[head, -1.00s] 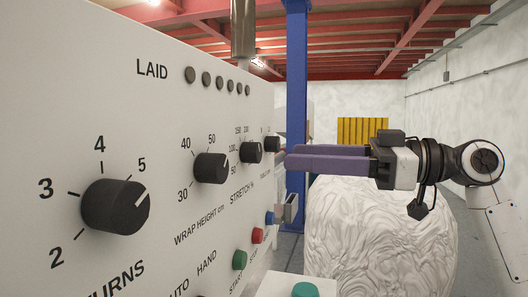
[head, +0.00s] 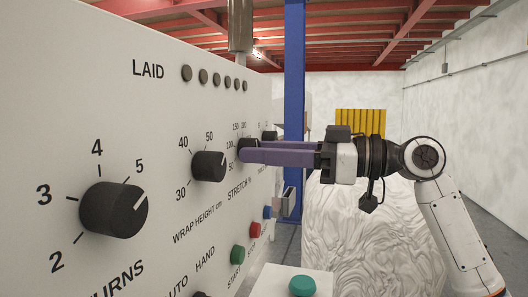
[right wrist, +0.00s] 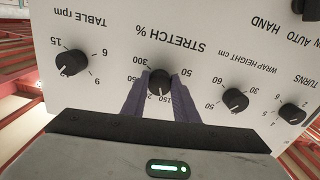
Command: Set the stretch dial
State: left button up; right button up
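The stretch dial (head: 247,142) is a black knob on the white control panel, marked STRETCH %. My right gripper (head: 253,152) reaches in from the right with its two purple fingers at this dial, and the near finger hides its lower part. In the right wrist view the stretch dial (right wrist: 160,78) sits between the fingertips, one on each side, with little gap; contact cannot be made out. The fingers stand apart. My left gripper is not in view.
The wrap height dial (head: 209,166) is just left of the fingers, and the turns dial (head: 114,209) is nearer. The table rpm dial (head: 270,136) is beyond. Green (head: 238,254) and red (head: 255,230) buttons lie below. A white wrapped bulk (head: 375,235) stands right of the panel.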

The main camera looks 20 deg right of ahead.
jog(key=shift+c, duration=0.4)
jog(key=shift+w+d+r+n+b, duration=0.1)
jog(key=shift+n+b, duration=0.5)
jog(key=shift+n, duration=1.7)
jog(key=shift+w+n+b, duration=0.1)
jog(key=shift+n+b, duration=0.5)
jog(key=shift+n, duration=1.7)
jog(key=o, duration=1.1)
jog(key=shift+s, duration=0.1)
jog(key=shift+c, duration=0.2)
